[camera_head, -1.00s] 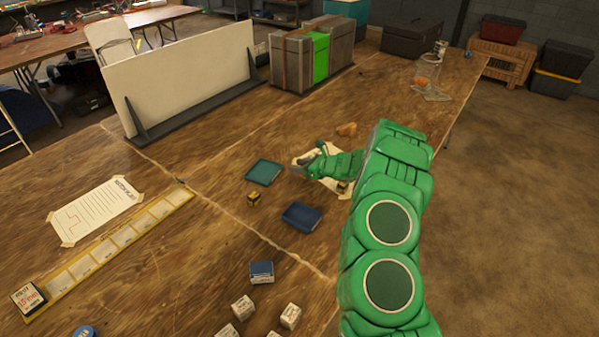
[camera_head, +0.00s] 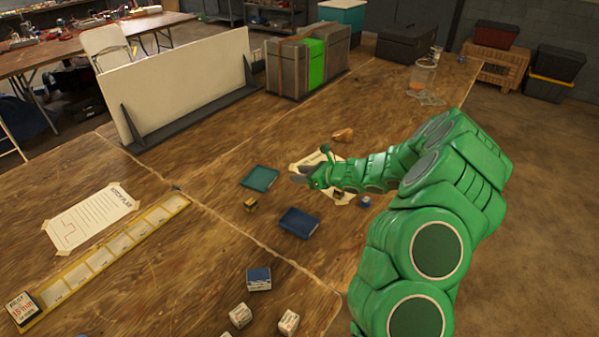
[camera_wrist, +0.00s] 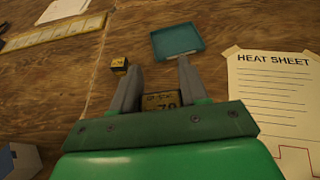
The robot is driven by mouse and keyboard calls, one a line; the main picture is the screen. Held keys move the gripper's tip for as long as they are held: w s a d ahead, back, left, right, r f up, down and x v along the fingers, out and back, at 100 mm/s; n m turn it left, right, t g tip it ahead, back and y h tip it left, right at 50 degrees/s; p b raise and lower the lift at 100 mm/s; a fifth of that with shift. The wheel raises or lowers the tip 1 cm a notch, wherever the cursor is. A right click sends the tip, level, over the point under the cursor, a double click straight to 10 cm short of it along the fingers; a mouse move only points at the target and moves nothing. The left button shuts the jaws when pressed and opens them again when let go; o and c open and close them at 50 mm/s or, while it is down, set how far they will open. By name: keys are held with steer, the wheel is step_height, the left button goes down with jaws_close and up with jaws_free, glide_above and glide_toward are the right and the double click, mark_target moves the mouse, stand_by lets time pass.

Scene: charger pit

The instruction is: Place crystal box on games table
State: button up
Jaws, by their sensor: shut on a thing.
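My gripper (camera_head: 301,173) is low over a long wooden table (camera_head: 215,200), just right of a teal tray (camera_head: 261,178). In the wrist view its fingers (camera_wrist: 159,64) stand apart, with a small box with a yellow-tan label (camera_wrist: 160,101) between them near the palm. The label shows a number like 70; the palm hides the rest. I cannot tell for certain that this is the crystal box, and no surface is clearly marked as the games table. A heat sheet (camera_wrist: 270,110) lies right of the gripper, partly under the arm in the head view.
A navy tray (camera_head: 299,223) and yellow-black cube (camera_head: 250,205) lie close by. A blue-topped box (camera_head: 258,280) and white cubes (camera_head: 240,316) are nearer. A white panel (camera_head: 185,85) and metal case (camera_head: 308,67) stand at the back. A glass jar (camera_head: 423,75) is farther right.

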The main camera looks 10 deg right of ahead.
steer(key=shift+s+r, duration=0.3)
steer(key=shift+s, duration=0.4)
steer(key=shift+s+r, duration=0.3)
steer(key=shift+s, duration=0.35)
